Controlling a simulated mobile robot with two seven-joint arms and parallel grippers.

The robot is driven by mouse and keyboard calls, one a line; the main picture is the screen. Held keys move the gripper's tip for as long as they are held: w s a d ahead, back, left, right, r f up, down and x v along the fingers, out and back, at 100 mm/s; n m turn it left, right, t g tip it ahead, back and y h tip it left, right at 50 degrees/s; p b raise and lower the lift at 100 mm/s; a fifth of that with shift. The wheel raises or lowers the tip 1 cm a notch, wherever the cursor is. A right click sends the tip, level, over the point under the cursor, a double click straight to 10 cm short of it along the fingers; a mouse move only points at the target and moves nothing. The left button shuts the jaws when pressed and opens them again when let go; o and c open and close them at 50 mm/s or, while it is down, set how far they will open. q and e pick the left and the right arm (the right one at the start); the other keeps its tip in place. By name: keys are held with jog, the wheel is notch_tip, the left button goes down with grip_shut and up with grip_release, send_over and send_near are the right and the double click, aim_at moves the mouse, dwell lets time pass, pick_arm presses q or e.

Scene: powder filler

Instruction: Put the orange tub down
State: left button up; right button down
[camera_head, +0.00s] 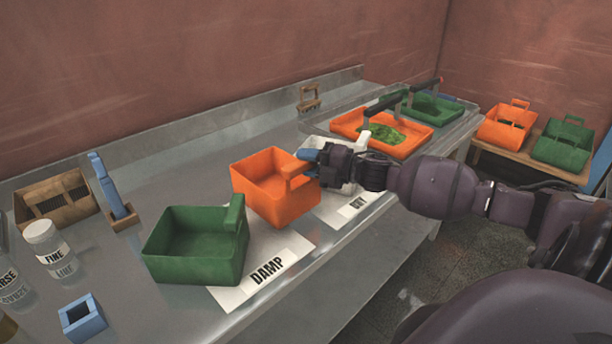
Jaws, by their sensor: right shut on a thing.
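The orange tub (268,190) is an open box with a handle on its right side. It is at the middle of the metal bench, over or on the back part of the white DAMP sheet (262,272). I cannot tell whether its base touches the surface. My right gripper (312,168) comes in from the right and is shut on the tub's handle. A green tub (195,246) stands on the DAMP sheet just in front and left of the orange tub. The inside of the orange tub looks empty. My left gripper is not in view.
A second sheet (355,205) lies right of the orange tub, with a white container partly behind my gripper. Orange and green trays (408,146) with green powder stand further back. At left are jars (48,248), a wooden box (52,198) and a blue holder (82,318).

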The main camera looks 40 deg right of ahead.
aim_at(306, 181)
jog(key=shift+f, duration=2.05)
jog(key=c, duration=0.8)
grip_release()
jog(key=shift+c, duration=0.2)
